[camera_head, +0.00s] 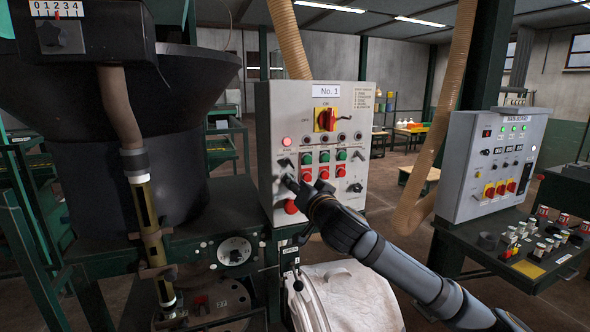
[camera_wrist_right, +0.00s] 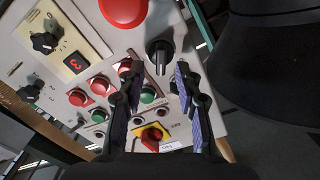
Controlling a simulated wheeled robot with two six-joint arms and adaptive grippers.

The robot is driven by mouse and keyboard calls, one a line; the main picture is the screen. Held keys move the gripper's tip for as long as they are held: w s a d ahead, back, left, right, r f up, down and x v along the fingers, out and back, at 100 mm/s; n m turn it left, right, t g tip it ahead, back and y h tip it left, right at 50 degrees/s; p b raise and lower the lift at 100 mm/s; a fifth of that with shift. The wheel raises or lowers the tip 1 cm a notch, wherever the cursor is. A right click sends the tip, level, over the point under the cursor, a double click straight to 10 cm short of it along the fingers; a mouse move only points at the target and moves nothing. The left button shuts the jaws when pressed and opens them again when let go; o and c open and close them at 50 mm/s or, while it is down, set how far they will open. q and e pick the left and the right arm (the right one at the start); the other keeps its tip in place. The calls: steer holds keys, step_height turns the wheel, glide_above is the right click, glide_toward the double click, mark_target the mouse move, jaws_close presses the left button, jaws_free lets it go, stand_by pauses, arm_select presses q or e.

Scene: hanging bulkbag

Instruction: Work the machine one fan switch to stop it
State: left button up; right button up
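The number one control panel (camera_head: 318,105) is a pale grey box standing in the middle of the head view. My right gripper (camera_head: 284,176) is at the panel's lower left and hides part of its face. In the right wrist view my right gripper (camera_wrist_right: 154,90) is open. A black rotary switch (camera_wrist_right: 159,54), which I take for the fan switch, lies in the gap between its fingers, with no clear contact. Its handle is roughly upright in that view. I cannot read its label. My left gripper is not in view.
A red stop button (camera_wrist_right: 123,8) is close beside the switch. Red and green push buttons (camera_head: 324,172) and a red main switch on yellow (camera_head: 326,120) share the panel. A dark hopper (camera_head: 130,130) stands left, and the main board (camera_head: 487,160) right.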

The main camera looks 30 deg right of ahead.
steer(key=shift+w+p, duration=0.35)
steer(key=shift+w, duration=0.35)
jaws_close()
